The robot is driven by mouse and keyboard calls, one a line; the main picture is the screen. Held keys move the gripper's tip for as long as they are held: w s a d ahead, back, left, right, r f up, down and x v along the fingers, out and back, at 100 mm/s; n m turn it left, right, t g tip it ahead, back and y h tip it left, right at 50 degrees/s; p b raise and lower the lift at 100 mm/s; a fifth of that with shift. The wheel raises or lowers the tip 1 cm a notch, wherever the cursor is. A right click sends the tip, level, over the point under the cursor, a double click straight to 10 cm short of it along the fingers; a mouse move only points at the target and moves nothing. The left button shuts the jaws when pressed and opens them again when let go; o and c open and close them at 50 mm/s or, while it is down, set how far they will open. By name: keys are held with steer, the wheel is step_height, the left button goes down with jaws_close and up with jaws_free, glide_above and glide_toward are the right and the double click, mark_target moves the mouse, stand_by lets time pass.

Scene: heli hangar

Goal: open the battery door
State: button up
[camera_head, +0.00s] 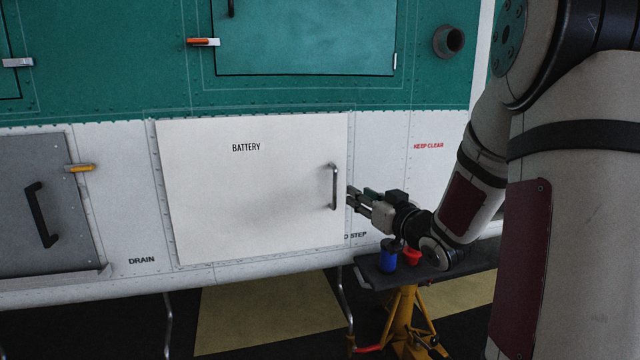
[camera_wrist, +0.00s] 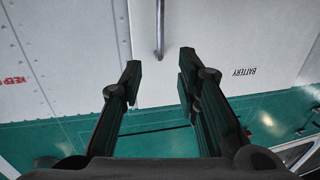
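The white battery door (camera_head: 245,200), labelled BATTERY, is shut in the helicopter's side. Its dark vertical bar handle (camera_head: 334,187) sits near the right edge. My gripper (camera_head: 350,197) is just right of the handle, with its fingers pointing at the door. In the wrist view the battery door (camera_wrist: 215,60) shows upside down. There the two fingers of my gripper (camera_wrist: 158,70) are spread apart with nothing between them. The handle (camera_wrist: 160,28) lies beyond the fingertips, in line with the gap, and looks apart from them.
A grey door (camera_head: 45,205) with a black handle and an orange latch (camera_head: 80,168) is at left. A teal panel (camera_head: 305,38) is above. A dark stand top (camera_head: 410,272) holding a blue cup (camera_head: 388,255) and a red cup (camera_head: 411,256) is below my gripper.

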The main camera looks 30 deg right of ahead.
steer(key=b, duration=0.2)
glide_above(334, 205)
steer(key=shift+w+d, duration=0.2)
steer(key=shift+d, duration=0.05)
jaws_close()
